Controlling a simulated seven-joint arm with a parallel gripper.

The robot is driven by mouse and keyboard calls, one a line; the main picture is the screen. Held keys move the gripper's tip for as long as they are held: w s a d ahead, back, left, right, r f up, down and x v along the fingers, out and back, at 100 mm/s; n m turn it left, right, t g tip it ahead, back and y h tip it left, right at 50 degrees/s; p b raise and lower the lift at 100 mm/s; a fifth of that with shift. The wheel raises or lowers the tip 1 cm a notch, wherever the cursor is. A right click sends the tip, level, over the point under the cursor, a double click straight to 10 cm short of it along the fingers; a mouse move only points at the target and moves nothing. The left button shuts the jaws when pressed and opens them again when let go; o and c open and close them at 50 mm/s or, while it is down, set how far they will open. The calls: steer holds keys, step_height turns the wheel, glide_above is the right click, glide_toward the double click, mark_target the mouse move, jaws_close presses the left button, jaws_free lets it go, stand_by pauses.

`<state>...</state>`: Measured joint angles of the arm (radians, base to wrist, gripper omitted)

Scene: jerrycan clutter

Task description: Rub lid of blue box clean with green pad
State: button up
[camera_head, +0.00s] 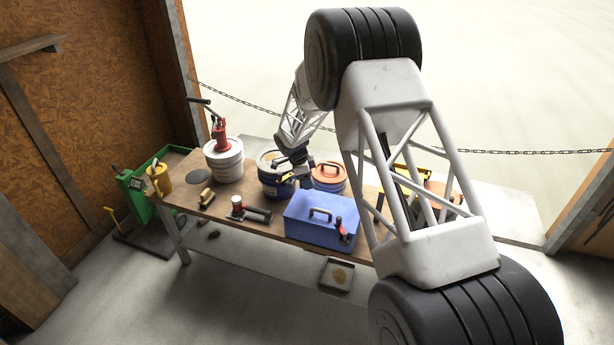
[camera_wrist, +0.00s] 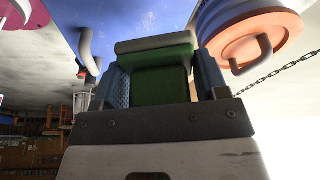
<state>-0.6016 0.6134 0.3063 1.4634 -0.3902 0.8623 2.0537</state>
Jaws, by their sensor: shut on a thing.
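The blue box (camera_head: 318,232) sits on the workbench, with a handle on its lid. A red-and-black tool (camera_head: 341,231) stands at the right part of the box. My gripper (camera_head: 304,182) is at the back left edge of the lid. In the wrist view my gripper (camera_wrist: 160,75) is shut on the green pad (camera_wrist: 160,82), which sits between its two textured blue fingers. The blue lid (camera_wrist: 125,14) and its handle (camera_wrist: 88,50) show beyond the pad, upper left. I cannot tell whether the pad touches the lid. The pad is hidden in the head view.
A blue bucket (camera_head: 273,187) and an orange-lidded bucket (camera_head: 328,177) stand close behind the box. A white bucket (camera_head: 224,163) with a red pump stands left. A brush (camera_head: 206,197) and a red-and-white-topped tool (camera_head: 238,207) lie left. My arm hides the bench's right part.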

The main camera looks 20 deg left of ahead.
mark_target(314, 198)
steer(key=shift+f, duration=2.75)
steer(key=shift+d+f, duration=0.1)
steer(key=shift+f, duration=0.45)
steer(key=shift+d+r, duration=0.5)
steer(key=shift+r, duration=0.05)
steer(key=shift+d+f, duration=0.6)
steer(key=shift+d, duration=0.65)
steer(key=shift+a+r, duration=0.25)
steer(key=shift+a+f, duration=0.15)
steer(key=shift+a, duration=0.3)
steer(key=shift+a+f, duration=0.1)
steer(key=shift+a, duration=0.05)
steer(key=shift+a+r, duration=0.2)
steer(key=shift+a, duration=0.35)
steer(key=shift+a+r, duration=0.2)
steer(key=shift+a, duration=0.3)
steer(key=shift+r, duration=3.75)
